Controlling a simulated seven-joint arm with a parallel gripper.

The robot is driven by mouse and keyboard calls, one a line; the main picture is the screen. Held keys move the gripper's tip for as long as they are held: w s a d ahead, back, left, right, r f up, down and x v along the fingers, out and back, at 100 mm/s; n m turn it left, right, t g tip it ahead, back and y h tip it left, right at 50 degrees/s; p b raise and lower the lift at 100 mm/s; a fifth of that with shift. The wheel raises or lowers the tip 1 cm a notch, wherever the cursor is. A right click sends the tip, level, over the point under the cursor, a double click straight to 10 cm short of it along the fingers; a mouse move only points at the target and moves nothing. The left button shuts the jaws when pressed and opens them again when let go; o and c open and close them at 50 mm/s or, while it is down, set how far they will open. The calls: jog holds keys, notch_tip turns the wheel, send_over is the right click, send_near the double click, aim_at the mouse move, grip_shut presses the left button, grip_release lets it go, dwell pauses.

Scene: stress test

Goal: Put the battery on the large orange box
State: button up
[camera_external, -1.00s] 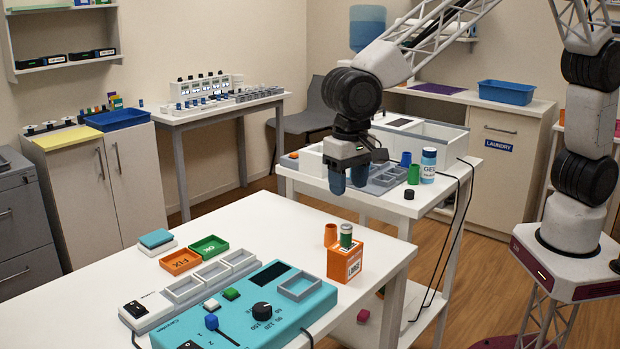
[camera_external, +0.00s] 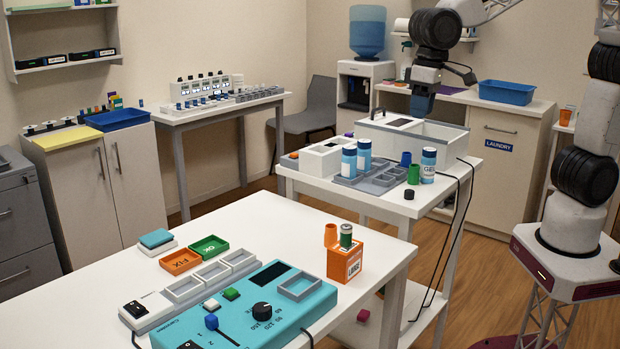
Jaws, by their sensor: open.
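A large orange box (camera_external: 344,263) with a printed white label stands near the right edge of the front white table. A green cylinder (camera_external: 346,238) with a pale band, which looks like the battery, stands upright at the top of the box. A small orange cup-like piece (camera_external: 330,236) is beside it at the left; whether it rests on the box or behind it is hard to tell. My gripper (camera_external: 422,108) is raised at the back right, far from the box, above the second table. Its blue fingers point down, open, with nothing seen between them.
A turquoise panel (camera_external: 290,318) with a knob and buttons lies at the front. Orange and green trays (camera_external: 209,247) lie behind it. The second table holds blue-capped bottles (camera_external: 349,161), a grey compartment tray (camera_external: 378,182) and a white bin (camera_external: 437,138). The front table's back middle is clear.

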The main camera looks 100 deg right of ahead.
jog(key=s+d+n, duration=0.3)
jog(key=s+d, duration=0.1)
jog(key=s, duration=1)
jog(key=s+d+n+t, duration=0.1)
jog(key=s+d+n, duration=0.2)
jog(key=s, duration=1.1)
jog(key=shift+s+d+f, duration=0.15)
jog(key=shift+d+f, duration=0.25)
jog(key=shift+d, duration=0.85)
